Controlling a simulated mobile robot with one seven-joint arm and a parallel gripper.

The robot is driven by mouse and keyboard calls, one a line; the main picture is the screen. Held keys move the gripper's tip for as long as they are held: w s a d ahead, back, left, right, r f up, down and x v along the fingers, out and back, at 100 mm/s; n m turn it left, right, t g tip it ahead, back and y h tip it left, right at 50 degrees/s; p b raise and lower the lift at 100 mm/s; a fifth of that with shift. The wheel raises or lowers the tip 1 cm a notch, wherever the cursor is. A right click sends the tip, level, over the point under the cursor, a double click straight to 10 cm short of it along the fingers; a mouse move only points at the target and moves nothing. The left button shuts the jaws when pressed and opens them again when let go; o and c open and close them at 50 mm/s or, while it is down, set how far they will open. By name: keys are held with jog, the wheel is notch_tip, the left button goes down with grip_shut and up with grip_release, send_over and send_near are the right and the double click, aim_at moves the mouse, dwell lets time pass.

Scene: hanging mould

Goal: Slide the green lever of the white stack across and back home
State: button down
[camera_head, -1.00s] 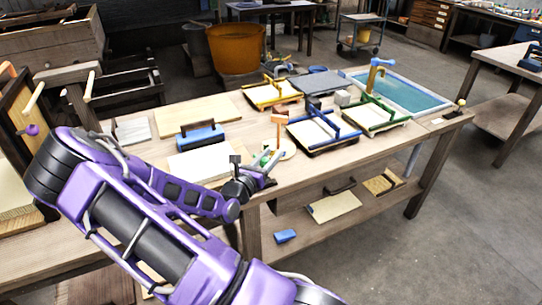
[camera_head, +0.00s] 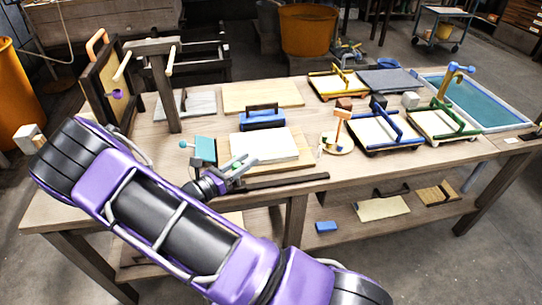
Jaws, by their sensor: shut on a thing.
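The white stack (camera_head: 268,146) lies on a pale wooden board on the bench, in the middle of the head view. My gripper (camera_head: 242,165) is at the stack's front left corner, low over the bench. It is shut on a small green piece (camera_head: 238,159), which looks like the green lever. The jaws hide most of the lever, so its exact position along its travel cannot be told. A teal block (camera_head: 204,150) with a small ball on its left side stands just behind my gripper.
A blue block with a dark handle (camera_head: 263,119) stands behind the stack. A dark bar (camera_head: 287,181) lies along the bench's front edge. A wooden post with pegs (camera_head: 160,85) stands at left. Several framed moulds, including a blue one (camera_head: 385,130), stand at right.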

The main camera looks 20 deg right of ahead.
jog(key=shift+w+a, duration=0.2)
jog(key=shift+a, duration=0.65)
jog(key=shift+w+a, duration=0.2)
jog(key=shift+a, duration=0.65)
jog(key=c, duration=0.5)
grip_release()
jog(key=shift+a, duration=0.1)
jog(key=v, duration=1.7)
jog(key=shift+a, duration=0.15)
jog(key=shift+s, duration=0.1)
